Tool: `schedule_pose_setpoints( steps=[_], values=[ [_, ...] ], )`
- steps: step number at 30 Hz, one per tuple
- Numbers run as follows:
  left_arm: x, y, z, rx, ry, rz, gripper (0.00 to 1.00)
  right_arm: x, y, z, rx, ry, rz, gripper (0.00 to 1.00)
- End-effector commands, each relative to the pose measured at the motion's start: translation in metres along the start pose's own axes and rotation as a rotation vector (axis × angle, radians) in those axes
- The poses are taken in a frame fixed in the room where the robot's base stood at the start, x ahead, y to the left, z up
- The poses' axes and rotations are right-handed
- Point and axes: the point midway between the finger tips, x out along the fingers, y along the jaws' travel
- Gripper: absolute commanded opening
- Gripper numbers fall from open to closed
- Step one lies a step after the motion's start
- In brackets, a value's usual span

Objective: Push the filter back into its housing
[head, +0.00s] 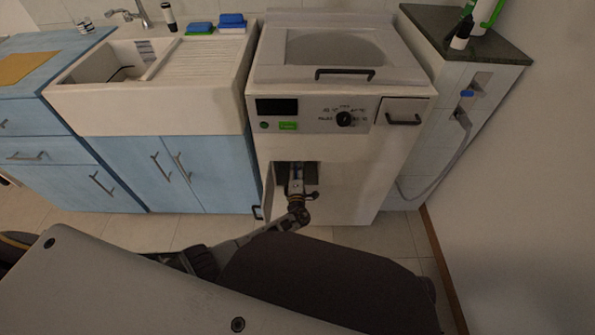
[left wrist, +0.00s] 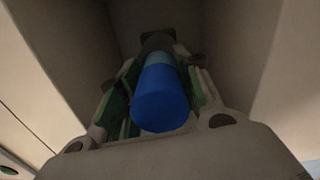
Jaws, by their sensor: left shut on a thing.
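The washing machine (head: 345,150) has a square opening (head: 312,171) low in its front, with a narrow open flap (head: 268,192) at its left edge. My left gripper (head: 297,174) reaches into this opening. In the left wrist view, the filter (left wrist: 161,98) is a blue cylinder between the fingers of my left gripper (left wrist: 160,80), which is shut on it. The filter's far end runs toward a dark area at the back of the recess, and I cannot tell how deep it sits in its housing. In the head view, my gripper hides the filter. My right gripper is not in view.
The recess walls (left wrist: 230,50) stand close on both sides of my left gripper. Blue cabinets (head: 190,175) under a white sink (head: 165,100) are left of the machine. A grey hose (head: 460,150) hangs at its right. Tiled floor (head: 370,232) lies clear in front.

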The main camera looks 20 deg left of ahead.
Motion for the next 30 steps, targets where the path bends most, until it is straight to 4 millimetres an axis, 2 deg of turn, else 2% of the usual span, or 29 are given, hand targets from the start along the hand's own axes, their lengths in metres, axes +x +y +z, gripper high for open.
schedule_pose_setpoints(
  steps=[24, 25, 30],
  values=[
    [0.011, 0.0, 0.0, 0.0, 0.0, 0.0, 0.06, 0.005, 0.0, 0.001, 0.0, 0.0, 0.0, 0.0],
    [0.011, 0.0, 0.0, 0.0, 0.0, 0.0, 0.38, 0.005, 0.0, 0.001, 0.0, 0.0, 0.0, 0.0],
    [0.011, 0.0, 0.0, 0.0, 0.0, 0.0, 0.59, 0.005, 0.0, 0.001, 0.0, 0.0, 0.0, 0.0]
  ],
)
